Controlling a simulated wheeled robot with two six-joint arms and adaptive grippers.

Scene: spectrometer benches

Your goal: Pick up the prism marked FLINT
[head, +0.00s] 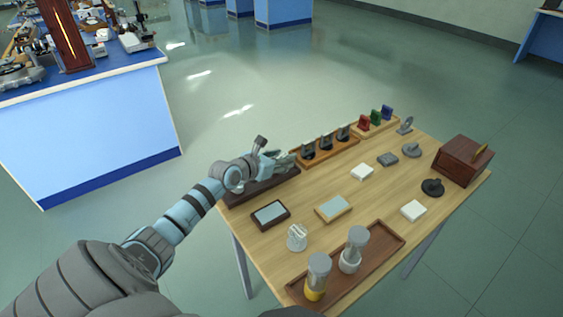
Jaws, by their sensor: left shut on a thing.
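My left gripper (262,158) is over the dark wooden rack (262,189) at the left back edge of the table. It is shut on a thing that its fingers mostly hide. Pale, glassy prism-like pieces (284,161) show at the rack's far end, just right of the fingers. No FLINT marking can be read at this size, so I cannot tell which prism is held or whether it is clear of the rack. My right gripper is not in view.
Right of the rack stand a wooden holder (336,154) with black pieces and another with red, green and blue pieces (376,117). A brown tray (378,258) holds two capped jars. A wooden box (463,160) stands at the right.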

